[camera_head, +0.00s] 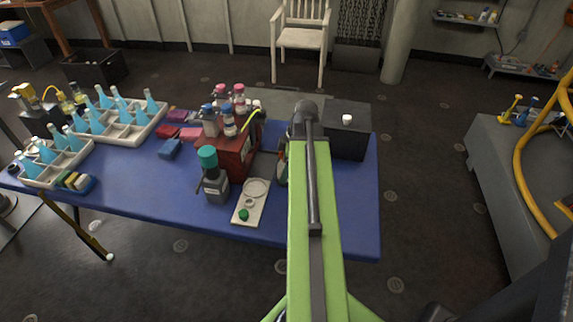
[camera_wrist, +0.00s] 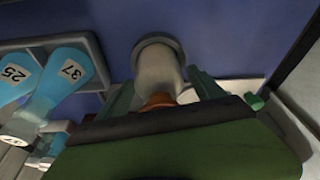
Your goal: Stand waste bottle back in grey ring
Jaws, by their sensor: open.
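In the wrist view, a pale, translucent bottle (camera_wrist: 157,68) with an orange-brown neck or cap (camera_wrist: 158,99) lies between the green fingers of my gripper (camera_wrist: 163,92). The gripper is open, with a finger on each side and gaps visible. The bottle's far end meets a round grey rim (camera_wrist: 158,40), which looks like the grey ring; I cannot tell how fully it sits inside. In the head view, my green arm hides most of this spot; only a finger and a bit of orange show at my gripper (camera_head: 282,164).
Behind are a red rack (camera_head: 236,160) and a black box (camera_head: 345,140). Trays of cyan flasks (camera_head: 130,132) fill the blue table's left.

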